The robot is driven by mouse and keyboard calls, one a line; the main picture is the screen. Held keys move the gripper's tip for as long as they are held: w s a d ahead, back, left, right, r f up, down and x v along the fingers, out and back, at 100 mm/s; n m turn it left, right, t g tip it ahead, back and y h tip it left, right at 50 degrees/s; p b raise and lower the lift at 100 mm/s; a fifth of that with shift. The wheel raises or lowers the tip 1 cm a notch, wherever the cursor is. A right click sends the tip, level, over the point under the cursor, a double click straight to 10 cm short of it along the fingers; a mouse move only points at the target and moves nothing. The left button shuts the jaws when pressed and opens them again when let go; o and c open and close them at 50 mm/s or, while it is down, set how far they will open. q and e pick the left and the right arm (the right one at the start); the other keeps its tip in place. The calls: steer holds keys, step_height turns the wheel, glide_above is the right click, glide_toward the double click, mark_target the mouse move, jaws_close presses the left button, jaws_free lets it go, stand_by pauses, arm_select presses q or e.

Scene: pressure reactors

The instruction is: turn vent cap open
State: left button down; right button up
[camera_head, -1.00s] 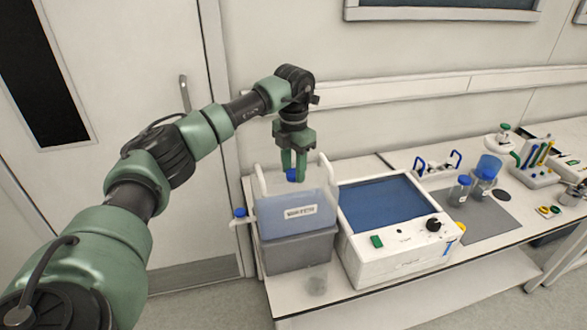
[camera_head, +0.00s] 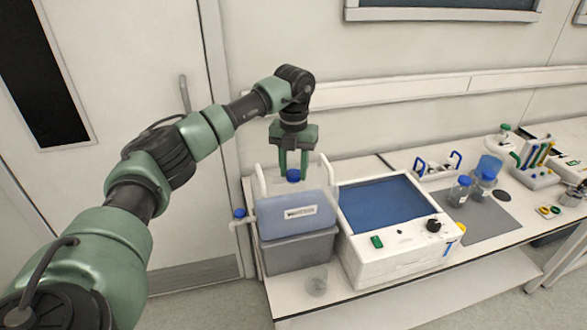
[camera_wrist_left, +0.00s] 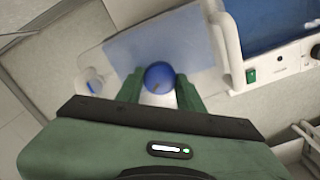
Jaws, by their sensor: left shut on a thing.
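The blue vent cap (camera_head: 293,176) sits on top of a translucent bluish water container (camera_head: 296,217) with a white label and pale side handles. My left gripper (camera_head: 293,171) points straight down over it. In the left wrist view the round blue cap (camera_wrist_left: 159,77) lies between the green fingers (camera_wrist_left: 159,86), one on each side, and the gripper is shut on it. How far the cap is turned cannot be told. My right gripper is not in view.
The container stands on a grey box (camera_head: 298,250) on a white bench. A blue-capped tap (camera_head: 240,213) juts out at its left.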

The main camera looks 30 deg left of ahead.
mark_target(294, 173)
arm_select(q)
steer(key=shift+r, duration=0.1)
steer(key=c, duration=0.9)
jaws_free()
step_height(294, 173, up, 7)
steer(key=shift+d+f+b, duration=0.1)
steer(key=shift+b, duration=1.15)
steer(key=shift+r, duration=0.5)
steer(key=shift+f, duration=0.1)
